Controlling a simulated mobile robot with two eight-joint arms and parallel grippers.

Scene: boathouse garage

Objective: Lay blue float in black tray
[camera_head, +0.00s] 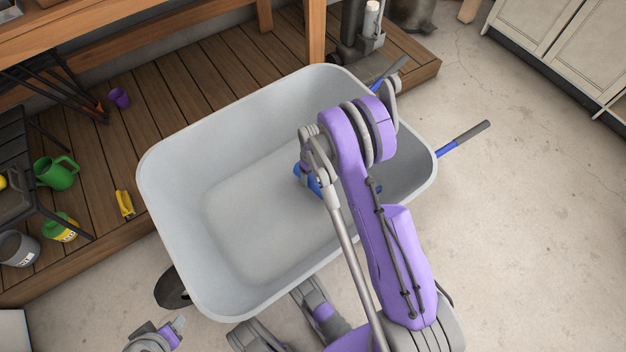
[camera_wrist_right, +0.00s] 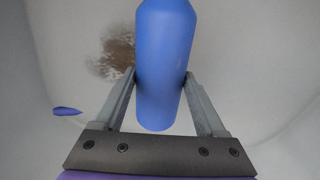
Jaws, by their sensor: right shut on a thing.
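The blue float (camera_wrist_right: 165,60) is between the two fingers of my right gripper (camera_wrist_right: 160,80), which is shut on it. In the head view a small part of the float (camera_head: 308,181) shows beside my right arm, over the inside of the grey wheelbarrow tub; the arm hides the rest. I cannot tell how far it is above the tub floor. A dark tray-like thing (camera_head: 14,208) is at the left edge, partly cut off, with something yellow by it; I cannot tell whether it is the black tray. My left gripper (camera_head: 177,327) is low at the left, apart from the float.
The wheelbarrow (camera_head: 225,265) fills the middle, its blue handles (camera_head: 465,139) pointing right. A green watering can (camera_head: 57,172), a purple cup (camera_head: 119,97) and a yellow thing (camera_head: 125,203) are on the left. A wooden bench stands behind. Concrete floor at right is clear.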

